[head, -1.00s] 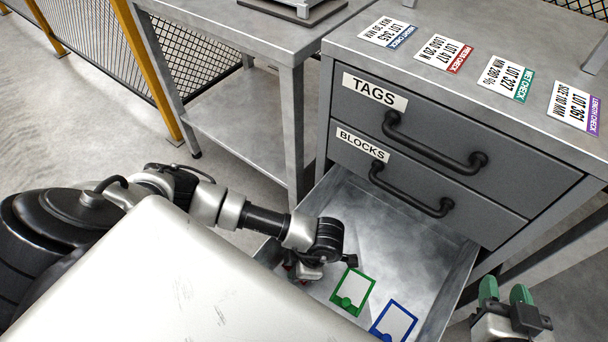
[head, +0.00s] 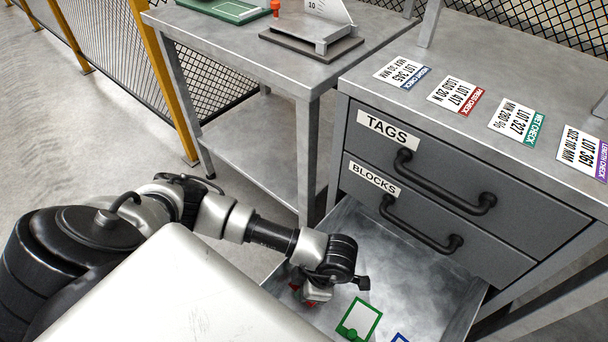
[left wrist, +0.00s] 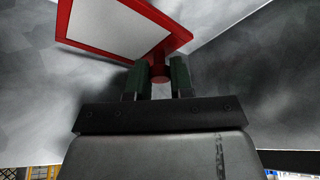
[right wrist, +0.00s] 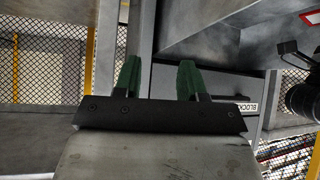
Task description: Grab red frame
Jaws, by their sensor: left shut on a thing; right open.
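The red frame (left wrist: 115,28) has a pale panel and a round red knob (left wrist: 158,74). In the left wrist view, my left gripper (left wrist: 158,80) is shut on that knob, one finger on each side. In the head view, my left gripper (head: 312,294) is inside the open drawer at its left, with only small bits of red showing under it. I cannot tell whether the frame touches the drawer floor. My right gripper (right wrist: 158,82) is open and empty in the right wrist view, outside the head view.
A green frame (head: 375,308) and part of a blue frame (head: 399,338) lie in the open drawer (head: 470,318). The cabinet (head: 440,160) has drawer fronts labelled TAGS and BLOCKS, with protruding handles. Printed cards lie on top. A side table (head: 235,38) stands at left.

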